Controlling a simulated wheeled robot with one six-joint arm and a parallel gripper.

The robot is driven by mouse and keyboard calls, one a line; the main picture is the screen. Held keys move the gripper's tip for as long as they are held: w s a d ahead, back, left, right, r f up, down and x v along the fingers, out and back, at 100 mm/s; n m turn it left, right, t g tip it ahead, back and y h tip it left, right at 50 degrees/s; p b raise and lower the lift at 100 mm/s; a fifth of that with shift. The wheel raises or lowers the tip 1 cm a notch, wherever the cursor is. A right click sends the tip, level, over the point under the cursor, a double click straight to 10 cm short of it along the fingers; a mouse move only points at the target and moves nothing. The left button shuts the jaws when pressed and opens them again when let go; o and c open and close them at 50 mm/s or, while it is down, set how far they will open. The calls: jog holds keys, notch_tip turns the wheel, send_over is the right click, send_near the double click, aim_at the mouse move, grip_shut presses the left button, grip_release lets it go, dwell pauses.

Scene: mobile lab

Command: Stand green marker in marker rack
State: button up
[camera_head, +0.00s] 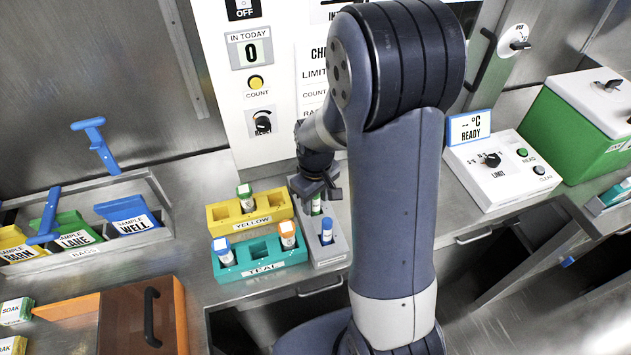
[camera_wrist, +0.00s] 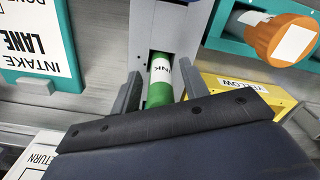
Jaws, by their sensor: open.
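The green marker (camera_head: 316,204) stands in the grey rack (camera_head: 330,254), partly hidden under my gripper (camera_head: 319,184) in the head view. In the wrist view, my gripper (camera_wrist: 160,84) is open, with its fingers on either side of the green marker (camera_wrist: 160,90). The marker has a white band with "INK" lettering. Part of the grey rack (camera_wrist: 180,28) shows behind it. A gap shows beside the marker, and I cannot tell whether either finger touches it. A blue marker (camera_head: 326,230) stands nearer the front of the same rack.
Left of the grey rack are a yellow rack (camera_head: 222,222) with a green-capped vial (camera_head: 244,197) and a teal rack (camera_head: 260,268) with blue-capped (camera_head: 223,249) and orange-capped (camera_head: 288,235) vials. A white control box (camera_head: 500,175) stands right. The panel wall (camera_head: 280,120) rises behind.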

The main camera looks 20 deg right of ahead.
notch_tip(320, 180, up, 12)
jog(key=shift+f, duration=0.25)
jog(key=shift+f, duration=0.1)
notch_tip(320, 180, down, 12)
jog(key=shift+r, duration=0.7)
dwell(0.3)
